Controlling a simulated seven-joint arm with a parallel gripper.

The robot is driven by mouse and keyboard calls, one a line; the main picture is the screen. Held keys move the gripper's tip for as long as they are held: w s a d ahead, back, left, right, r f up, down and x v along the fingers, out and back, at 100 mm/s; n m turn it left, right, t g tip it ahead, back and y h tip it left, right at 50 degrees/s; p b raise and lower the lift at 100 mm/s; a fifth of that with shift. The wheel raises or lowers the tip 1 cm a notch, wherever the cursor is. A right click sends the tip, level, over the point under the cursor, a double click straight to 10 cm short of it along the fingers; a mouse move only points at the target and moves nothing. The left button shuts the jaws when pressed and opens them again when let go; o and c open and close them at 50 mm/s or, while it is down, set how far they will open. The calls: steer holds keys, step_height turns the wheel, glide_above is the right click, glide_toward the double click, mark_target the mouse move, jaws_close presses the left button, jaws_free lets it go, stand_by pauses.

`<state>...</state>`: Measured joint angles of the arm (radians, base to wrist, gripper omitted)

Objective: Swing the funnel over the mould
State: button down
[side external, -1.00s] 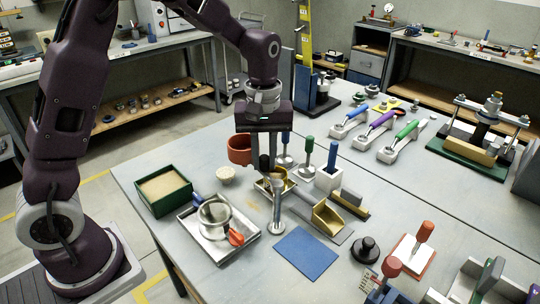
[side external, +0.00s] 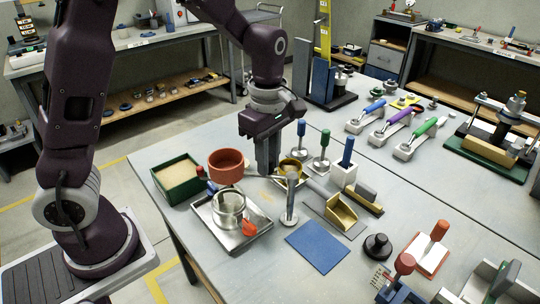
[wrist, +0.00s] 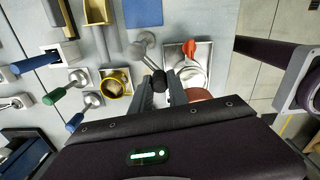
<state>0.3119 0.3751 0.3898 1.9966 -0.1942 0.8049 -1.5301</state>
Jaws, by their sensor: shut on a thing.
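A terracotta round vessel, which looks like the funnel (side external: 226,164), hangs above the table behind the metal tray. It also shows partly in the wrist view (wrist: 199,95), beside my fingers. My gripper (side external: 266,168) is to its right, shut on a dark knob (wrist: 158,83); the link from knob to funnel is mostly hidden. A silvery round cylinder, which looks like the mould (side external: 229,205), stands on the tray in front of the funnel. It also shows in the wrist view (wrist: 190,73). A grey upright post (side external: 291,198) on a round foot stands right of the tray.
The tray (side external: 258,229) also holds an orange-ended tool (side external: 249,229). A green sand box (side external: 170,188) is left. A brass ring (side external: 291,170), brass scoop (side external: 340,212) and several upright handled tools are right of my gripper. A blue mat (side external: 318,247) lies in front.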

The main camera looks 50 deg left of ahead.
steer(key=shift+s+d+n, duration=0.2)
steer(key=shift+n, duration=0.4)
steer(key=shift+s+d, duration=0.1)
steer(key=c, duration=1.3)
jaws_free()
step_height(320, 180, up, 7)
steer(key=shift+f, duration=0.15)
steer(key=shift+r, duration=0.2)
steer(key=shift+r, duration=0.1)
